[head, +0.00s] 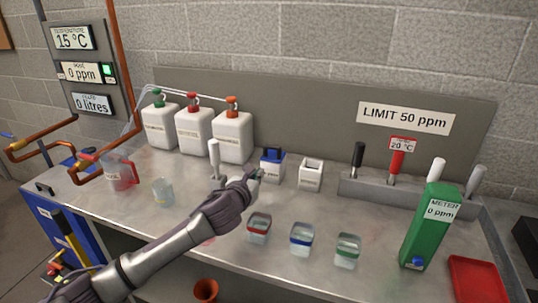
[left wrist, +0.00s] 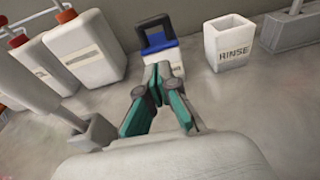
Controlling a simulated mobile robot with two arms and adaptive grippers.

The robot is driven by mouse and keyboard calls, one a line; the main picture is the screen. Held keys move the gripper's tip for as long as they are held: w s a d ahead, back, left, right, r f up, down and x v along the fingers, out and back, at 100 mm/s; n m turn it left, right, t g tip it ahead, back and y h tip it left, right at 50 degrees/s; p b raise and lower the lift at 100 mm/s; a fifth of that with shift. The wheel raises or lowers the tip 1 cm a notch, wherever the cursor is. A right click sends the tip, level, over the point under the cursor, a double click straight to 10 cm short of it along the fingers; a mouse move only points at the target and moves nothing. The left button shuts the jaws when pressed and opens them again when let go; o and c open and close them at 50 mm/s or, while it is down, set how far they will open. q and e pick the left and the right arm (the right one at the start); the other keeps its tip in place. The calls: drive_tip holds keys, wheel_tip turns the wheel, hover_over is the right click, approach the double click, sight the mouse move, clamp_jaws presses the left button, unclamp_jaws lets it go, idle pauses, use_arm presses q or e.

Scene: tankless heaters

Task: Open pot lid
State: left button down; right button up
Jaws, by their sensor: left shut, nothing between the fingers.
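A small white pot (head: 270,171) with a blue lid (head: 272,154) stands on the grey bench near the middle. In the left wrist view, the blue lid (left wrist: 158,45) has a dark loop-like part rising at its back and sits on top of the pot (left wrist: 175,62). My left gripper (head: 256,175) is in front of the pot, slightly to its left. Its fingertips (left wrist: 163,70) are together, empty, and close to the pot's front. I cannot tell if they touch it. My right gripper is not in view.
A white RINSE box (head: 310,176) stands right of the pot. White bottles (head: 193,132) stand behind left. A grey holder with a white-handled tool (head: 214,158) is close left of my gripper. Small glass cups (head: 300,240) line the front, and a green meter (head: 428,230) stands right.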

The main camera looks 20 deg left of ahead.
sight(271, 161)
use_arm(q)
drive_tip(key=w, duration=0.2)
drive_tip(key=w+f, duration=0.1)
drive_tip(key=w, duration=0.2)
drive_tip(key=shift+w+d+f, duration=0.15)
drive_tip(key=shift+w+d, duration=0.05)
drive_tip(key=shift+w, duration=0.05)
drive_tip(key=w+r, duration=0.1)
drive_tip(key=w, duration=0.1)
drive_tip(key=w+r, duration=0.1)
drive_tip(key=w, duration=0.1)
drive_tip(key=shift+r, duration=0.1)
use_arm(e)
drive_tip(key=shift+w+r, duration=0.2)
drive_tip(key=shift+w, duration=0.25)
use_arm(q)
drive_tip(key=shift+d+p, duration=0.1)
drive_tip(key=shift+p, duration=0.2)
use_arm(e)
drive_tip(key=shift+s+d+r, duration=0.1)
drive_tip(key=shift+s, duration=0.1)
